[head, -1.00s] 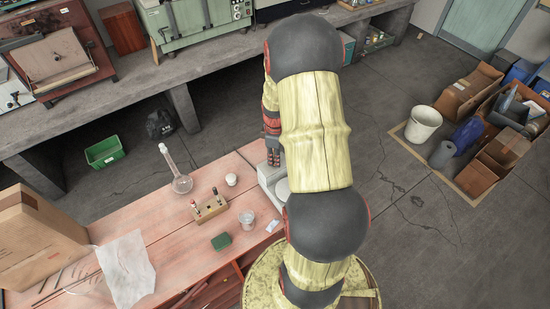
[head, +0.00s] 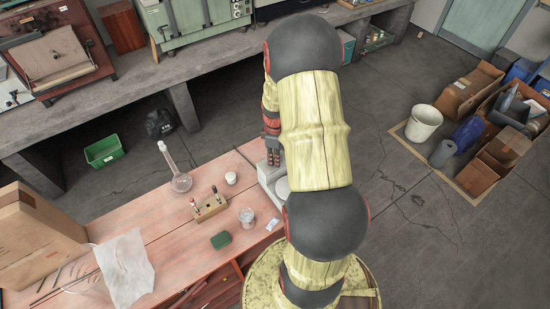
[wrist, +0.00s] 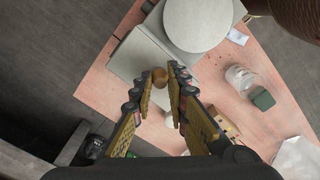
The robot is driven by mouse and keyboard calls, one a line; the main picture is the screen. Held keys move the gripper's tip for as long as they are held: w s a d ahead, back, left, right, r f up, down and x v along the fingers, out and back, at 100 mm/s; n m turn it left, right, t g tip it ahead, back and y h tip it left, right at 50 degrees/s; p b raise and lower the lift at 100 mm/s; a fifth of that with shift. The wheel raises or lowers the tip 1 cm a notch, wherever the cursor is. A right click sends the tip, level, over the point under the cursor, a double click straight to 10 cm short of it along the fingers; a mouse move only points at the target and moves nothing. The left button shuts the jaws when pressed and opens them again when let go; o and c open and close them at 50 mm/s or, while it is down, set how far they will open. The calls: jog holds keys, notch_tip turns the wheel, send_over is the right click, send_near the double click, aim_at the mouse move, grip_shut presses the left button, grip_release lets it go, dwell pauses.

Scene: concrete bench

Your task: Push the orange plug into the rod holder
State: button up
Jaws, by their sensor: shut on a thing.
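My gripper (wrist: 168,78) is shut on a small orange-brown round piece, apparently the orange plug (wrist: 158,77), held at its fingertips. In the wrist view it shows over the corner of a grey scale. Its height above the scale is unclear. In the head view my gripper (head: 272,147) shows only in part beside my arm, and the plug cannot be made out. The rod holder (head: 209,209), a wooden block with a few upright rods, stands on the pink bench to the left of my gripper. The wrist view shows part of it (wrist: 223,123) behind a finger.
The scale (head: 266,177) with its round plate is partly hidden by my arm. A cardboard box (head: 38,232) and white cloth (head: 125,268) lie left.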

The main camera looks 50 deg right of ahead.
jog(key=o, duration=0.8)
jog(key=shift+o, duration=0.5)
jog(key=o, duration=0.3)
jog(key=shift+r+p, duration=2.15)
jog(key=shift+r, duration=1.3)
